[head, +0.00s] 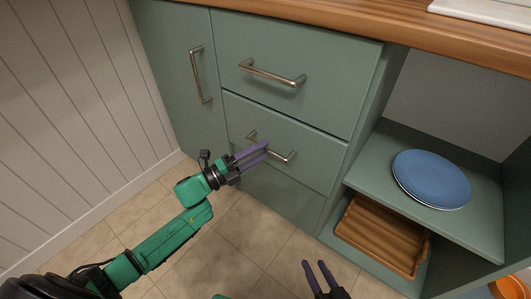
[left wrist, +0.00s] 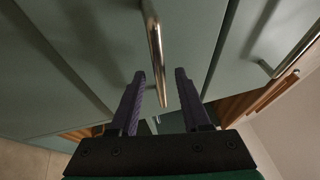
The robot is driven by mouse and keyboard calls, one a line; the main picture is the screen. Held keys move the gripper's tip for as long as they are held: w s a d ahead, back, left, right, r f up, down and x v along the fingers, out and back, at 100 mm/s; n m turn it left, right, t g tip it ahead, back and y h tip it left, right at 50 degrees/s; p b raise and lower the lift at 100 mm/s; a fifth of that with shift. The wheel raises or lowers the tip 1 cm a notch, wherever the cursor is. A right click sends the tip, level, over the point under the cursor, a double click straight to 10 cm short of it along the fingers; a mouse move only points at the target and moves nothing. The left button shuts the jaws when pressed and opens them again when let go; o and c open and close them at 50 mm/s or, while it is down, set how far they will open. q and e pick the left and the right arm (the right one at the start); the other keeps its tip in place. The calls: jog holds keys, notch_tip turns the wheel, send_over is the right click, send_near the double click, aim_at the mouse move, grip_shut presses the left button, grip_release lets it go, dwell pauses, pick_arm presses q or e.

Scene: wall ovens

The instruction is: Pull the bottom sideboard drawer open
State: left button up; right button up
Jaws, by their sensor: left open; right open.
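The bottom sideboard drawer (head: 312,157) is a sage-green front, the lower of two with handles, and it looks closed. Its metal bar handle (head: 286,156) is partly hidden behind my left gripper (head: 267,149). My left gripper is open, its purple fingers pointing at the handle. In the left wrist view the bar handle (left wrist: 155,50) runs down between the two fingertips (left wrist: 160,75), one on each side, with gaps visible. My right gripper (head: 314,265) is open and empty, low in the head view, away from the drawer.
An upper drawer (head: 325,75) and a cupboard door (head: 165,60) have similar handles. On the right, open shelves hold a blue plate (head: 432,178) and a brown tray (head: 383,235). A panelled wall (head: 70,130) stands left. The tiled floor (head: 250,235) before the drawer is clear.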

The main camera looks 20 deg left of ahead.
pick_arm(q)
jog(key=shift+x, duration=1)
grip_shut()
dwell(0.6)
